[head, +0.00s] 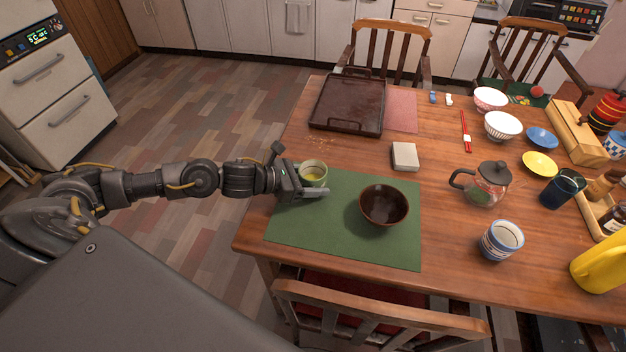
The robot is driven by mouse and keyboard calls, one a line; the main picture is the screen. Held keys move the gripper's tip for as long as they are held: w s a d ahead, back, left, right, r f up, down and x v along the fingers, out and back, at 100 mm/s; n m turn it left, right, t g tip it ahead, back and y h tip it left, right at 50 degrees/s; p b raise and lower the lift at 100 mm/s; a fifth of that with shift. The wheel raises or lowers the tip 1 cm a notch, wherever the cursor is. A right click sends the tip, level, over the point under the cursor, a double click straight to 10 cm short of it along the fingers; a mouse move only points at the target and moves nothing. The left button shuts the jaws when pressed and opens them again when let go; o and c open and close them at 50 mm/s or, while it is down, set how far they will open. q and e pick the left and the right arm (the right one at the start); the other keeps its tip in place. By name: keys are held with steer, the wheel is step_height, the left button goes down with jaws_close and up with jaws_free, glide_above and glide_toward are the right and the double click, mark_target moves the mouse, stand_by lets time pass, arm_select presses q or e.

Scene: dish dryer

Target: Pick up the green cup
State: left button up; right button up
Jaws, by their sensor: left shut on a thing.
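The green cup (313,175) is upright at the upper left of the green placemat, with yellowish-green inside it. My left gripper (308,190) reaches in from the left and is shut on the cup; one finger shows along its near side. I cannot tell whether the cup's base touches the mat. My right gripper is not in view.
A dark brown bowl (384,205) sits on the green placemat (340,245) to the right of the cup. A dark tray (347,104) lies behind. A glass teapot (485,184) and a blue-white cup (501,240) stand further right. Chairs (378,301) surround the table.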

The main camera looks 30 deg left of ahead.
mark_target(320, 164)
arm_select(q)
steer(key=shift+r, duration=0.15)
